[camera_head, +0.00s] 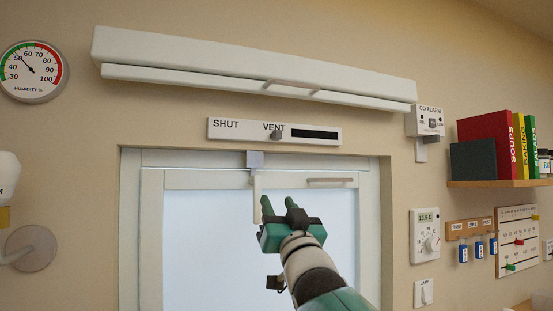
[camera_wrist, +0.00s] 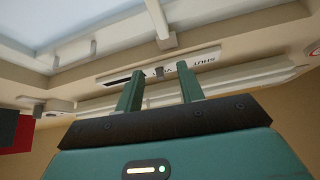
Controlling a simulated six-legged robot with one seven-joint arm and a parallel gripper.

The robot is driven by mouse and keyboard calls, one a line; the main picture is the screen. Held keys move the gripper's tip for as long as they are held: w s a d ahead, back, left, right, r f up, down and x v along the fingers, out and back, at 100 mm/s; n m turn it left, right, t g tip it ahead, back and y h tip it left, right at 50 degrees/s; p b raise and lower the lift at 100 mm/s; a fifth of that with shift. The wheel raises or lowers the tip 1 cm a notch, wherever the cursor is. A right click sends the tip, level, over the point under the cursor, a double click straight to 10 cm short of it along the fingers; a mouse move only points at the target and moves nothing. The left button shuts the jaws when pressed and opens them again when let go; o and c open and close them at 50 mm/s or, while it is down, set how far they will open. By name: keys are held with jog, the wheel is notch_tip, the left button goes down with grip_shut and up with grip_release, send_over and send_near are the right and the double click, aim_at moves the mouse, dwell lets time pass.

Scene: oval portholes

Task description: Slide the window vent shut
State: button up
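The window vent (camera_head: 236,129) is a white strip above the window, marked SHUT at its left and VENT near its middle. A small grey knob (camera_head: 277,134) sits just under the word VENT, and a dark slot (camera_head: 315,134) shows to its right. In the wrist view the strip (camera_wrist: 195,63) appears turned over, with the knob (camera_wrist: 158,72) seen between the fingers. My gripper (camera_head: 278,203) is in front of the upper window, below the knob in the head view. Its two fingers (camera_wrist: 160,72) are apart with nothing between them, and it appears clear of the knob.
A white window handle (camera_head: 256,195) hangs just left of my gripper. A long white housing (camera_head: 250,68) with a bar handle juts out above the vent. A CO alarm (camera_head: 428,120) and a shelf (camera_head: 500,183) with books are at the right.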

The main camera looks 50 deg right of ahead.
aim_at(279, 138)
jog(key=s+d+r+n+t, duration=0.2)
jog(key=s+r+t, duration=0.1)
jog(key=s+r, duration=0.15)
jog(key=shift+h, duration=0.3)
jog(key=x, duration=0.9)
jog(key=w+x, duration=0.1)
jog(key=x, duration=0.4)
jog(key=shift+a+f, duration=0.15)
grip_shut()
